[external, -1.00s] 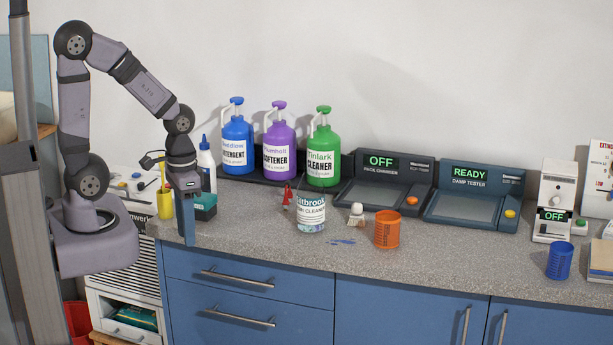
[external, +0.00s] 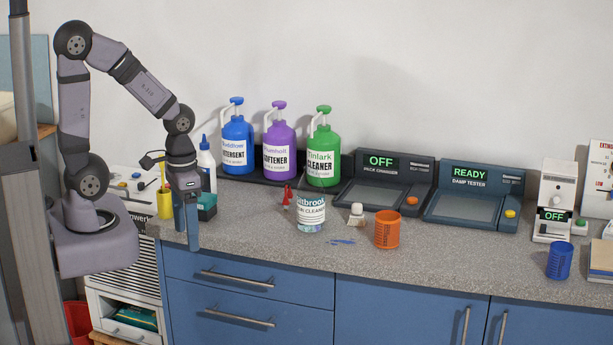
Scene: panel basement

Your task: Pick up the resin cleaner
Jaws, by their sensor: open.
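A clear jar (external: 311,227) with a white label stands upright on the grey counter, left of the orange cup. Its label ends in "CLEANER", and the word before that is only partly readable. A green pump bottle (external: 324,165), also labelled "CLEANER", stands behind it on a dark tray. My gripper (external: 187,235) points down near the counter's left front edge, well left of the jar. Its two fingers are apart, with nothing seen between them.
Blue (external: 238,145) and purple (external: 279,148) pump bottles share the tray. A red figure (external: 287,195) stands close to the jar's left. A white-capped item (external: 356,214) and the orange cup (external: 387,230) are to its right. A dark green box (external: 206,206) sits beside my gripper.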

